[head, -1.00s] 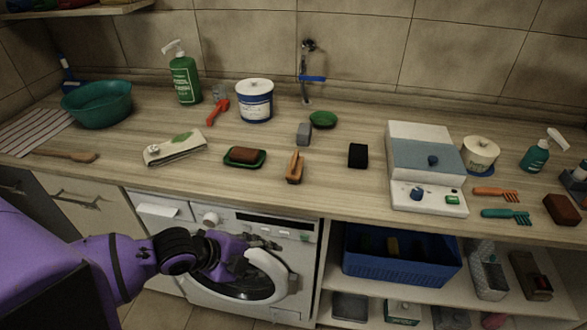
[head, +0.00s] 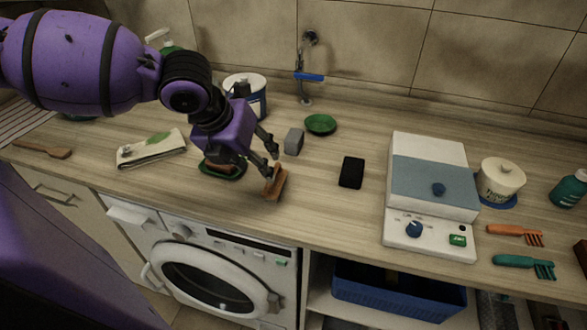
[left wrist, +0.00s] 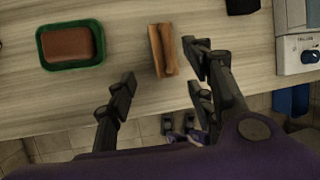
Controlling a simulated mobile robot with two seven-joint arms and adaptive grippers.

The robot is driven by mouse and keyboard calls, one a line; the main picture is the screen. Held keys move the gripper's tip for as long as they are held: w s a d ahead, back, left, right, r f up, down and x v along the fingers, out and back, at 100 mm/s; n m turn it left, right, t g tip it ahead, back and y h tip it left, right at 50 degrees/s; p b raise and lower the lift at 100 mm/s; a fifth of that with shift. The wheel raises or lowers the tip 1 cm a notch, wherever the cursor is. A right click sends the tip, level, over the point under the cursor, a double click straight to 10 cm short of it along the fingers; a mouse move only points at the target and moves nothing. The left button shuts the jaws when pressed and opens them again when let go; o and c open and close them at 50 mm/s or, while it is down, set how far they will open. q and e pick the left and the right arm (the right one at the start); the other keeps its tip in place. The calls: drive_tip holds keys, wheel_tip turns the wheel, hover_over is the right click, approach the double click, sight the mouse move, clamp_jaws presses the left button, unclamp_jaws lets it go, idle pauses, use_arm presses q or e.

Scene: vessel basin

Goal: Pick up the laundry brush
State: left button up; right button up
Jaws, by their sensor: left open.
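A wooden brush (head: 275,183), which I take for the laundry brush, lies on the counter near its front edge. It also shows at the top middle of the left wrist view (left wrist: 163,50). My left gripper (head: 272,161) is open and empty, close above the brush; its fingers (left wrist: 158,75) point towards the brush, which appears roughly between and beyond the tips. I cannot tell whether a fingertip touches it.
A brown soap bar in a green dish (left wrist: 72,62) is just left of the brush. A grey block (head: 293,141), a green bowl (head: 320,124) and a black block (head: 351,172) stand nearby. A white-and-blue appliance (head: 432,185) is farther right. Bare counter lies right of the brush.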

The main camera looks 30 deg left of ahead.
use_arm(q)
drive_tip(key=b+x, duration=0.1)
drive_tip(key=x, duration=0.2)
drive_tip(key=shift+w+f+b, duration=0.2)
drive_tip(key=shift+f+b, duration=0.05)
drive_tip(key=shift+b, duration=0.15)
drive_tip(key=b+x, duration=0.1)
drive_tip(key=x, duration=0.1)
drive_tip(key=shift+w+d+f, duration=0.2)
drive_tip(key=shift+w+f, duration=0.05)
drive_tip(key=shift+f, duration=0.05)
drive_tip(key=shift+w+f, duration=0.4)
drive_tip(key=shift+f, duration=0.2)
drive_tip(key=shift+r, duration=0.1)
drive_tip(key=c, duration=1.1)
use_arm(e)
drive_tip(key=shift+g, duration=0.5)
drive_tip(key=s+f, duration=0.2)
drive_tip(key=f, duration=0.1)
drive_tip(key=s+f, duration=0.1)
drive_tip(key=shift+d+f, duration=0.2)
